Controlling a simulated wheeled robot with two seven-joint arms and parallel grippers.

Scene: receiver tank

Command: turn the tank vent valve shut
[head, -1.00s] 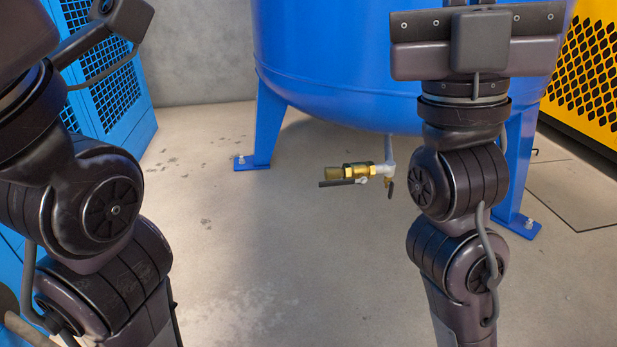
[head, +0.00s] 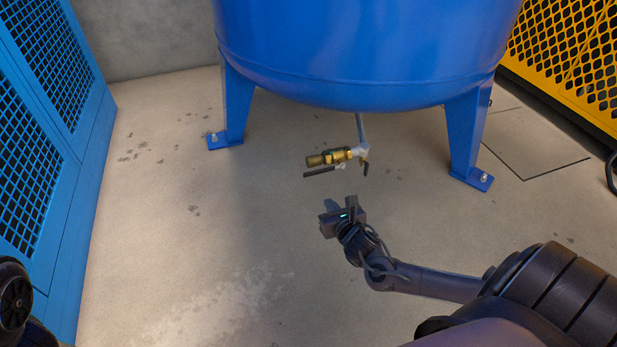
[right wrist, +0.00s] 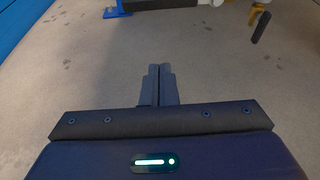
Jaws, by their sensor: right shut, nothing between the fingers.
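A brass valve (head: 330,157) sits on a pale fitting (head: 361,150) at the end of a pipe under the blue tank (head: 370,60). A long dark lever (head: 322,172) lies along its lower side, roughly parallel to its body. A small dark handle (head: 366,168) hangs below the fitting; a dark handle (right wrist: 261,26) also shows at the top right of the right wrist view. My right gripper (head: 331,204) is just below and in front of the valve in the head view, apart from it. Its fingers (right wrist: 158,72) are closed together and empty. My left gripper is out of view.
The tank's blue legs (head: 464,135) and (head: 235,105), another leg, stand on either side of the valve. A blue mesh cabinet (head: 50,150) is at left, a yellow mesh panel (head: 570,45) at right. The concrete floor (head: 200,230) around the valve is clear.

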